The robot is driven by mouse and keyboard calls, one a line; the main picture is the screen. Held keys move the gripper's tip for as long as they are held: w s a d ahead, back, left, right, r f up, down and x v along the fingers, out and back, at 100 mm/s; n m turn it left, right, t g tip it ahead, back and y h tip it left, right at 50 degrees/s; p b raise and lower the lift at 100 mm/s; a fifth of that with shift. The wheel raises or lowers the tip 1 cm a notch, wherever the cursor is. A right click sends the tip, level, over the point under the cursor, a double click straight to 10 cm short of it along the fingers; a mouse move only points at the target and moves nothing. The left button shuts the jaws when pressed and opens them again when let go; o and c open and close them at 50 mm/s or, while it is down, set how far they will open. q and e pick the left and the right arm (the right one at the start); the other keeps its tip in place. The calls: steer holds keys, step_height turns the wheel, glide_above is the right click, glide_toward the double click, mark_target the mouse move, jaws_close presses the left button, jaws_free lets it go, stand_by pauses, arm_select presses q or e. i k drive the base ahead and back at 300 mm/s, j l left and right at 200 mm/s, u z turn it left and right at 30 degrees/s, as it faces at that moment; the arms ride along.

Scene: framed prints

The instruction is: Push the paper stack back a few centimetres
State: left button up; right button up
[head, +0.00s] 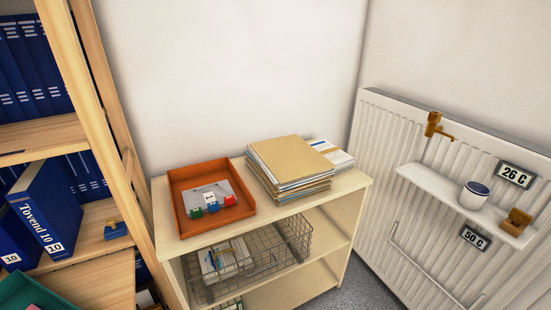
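The paper stack (290,165) lies on the right half of the top of a low cream cabinet (270,226). It is a pile of papers and folders with a tan folder on top, turned at an angle to the cabinet edges. More white papers (340,158) lie against its back right side, partly hidden by it. Neither of my grippers shows in the head view.
An orange tray (178,213) with small coloured blocks stands left of the stack. A wire basket (285,258) sits on the shelf below. A wooden bookcase (90,100) stands at left, a radiator (385,125) with a small shelf (440,192) at right.

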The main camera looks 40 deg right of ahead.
mark_target(290, 170)
steer(key=z, duration=1.3)
